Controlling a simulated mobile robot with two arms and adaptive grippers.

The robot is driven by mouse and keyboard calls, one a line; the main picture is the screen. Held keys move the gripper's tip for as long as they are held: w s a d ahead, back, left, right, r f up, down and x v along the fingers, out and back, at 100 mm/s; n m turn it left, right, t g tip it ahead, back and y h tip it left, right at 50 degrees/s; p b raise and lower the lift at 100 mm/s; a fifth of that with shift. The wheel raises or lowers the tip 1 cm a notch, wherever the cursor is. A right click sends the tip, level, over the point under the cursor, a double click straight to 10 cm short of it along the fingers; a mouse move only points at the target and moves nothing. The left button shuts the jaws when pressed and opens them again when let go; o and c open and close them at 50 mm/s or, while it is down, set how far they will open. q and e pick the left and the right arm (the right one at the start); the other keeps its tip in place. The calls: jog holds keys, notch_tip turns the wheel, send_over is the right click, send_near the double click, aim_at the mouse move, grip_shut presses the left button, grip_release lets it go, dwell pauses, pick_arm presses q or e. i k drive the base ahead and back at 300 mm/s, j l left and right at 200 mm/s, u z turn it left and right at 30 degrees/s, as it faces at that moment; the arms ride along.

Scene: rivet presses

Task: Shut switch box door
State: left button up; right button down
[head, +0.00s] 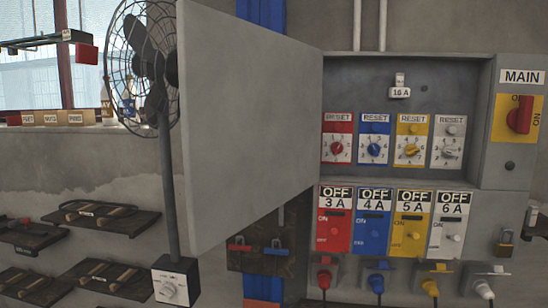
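The switch box (430,84) is on the wall at the right. Its grey door (245,110) is swung wide open to the left, hinged at the box's left side. Inside the box are red, blue, yellow and white reset dials, such as the blue one (374,140), and a 16 A label (400,92). Neither of my grippers shows in the head view.
A fan (150,60) on a stand is close to the door's left edge. A MAIN switch (519,115) is at the box's right.

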aim_at(251, 95)
jog(key=i+j+z, duration=0.1)
jog(key=z, duration=0.25)
jog(key=j+z, duration=0.2)
jog(key=z, duration=0.15)
jog(key=i+j+z, duration=0.1)
jog(key=z, duration=0.25)
jog(key=i+j+z, duration=0.15)
jog(key=j, duration=0.75)
jog(key=j+z, duration=0.2)
jog(key=j, duration=0.7)
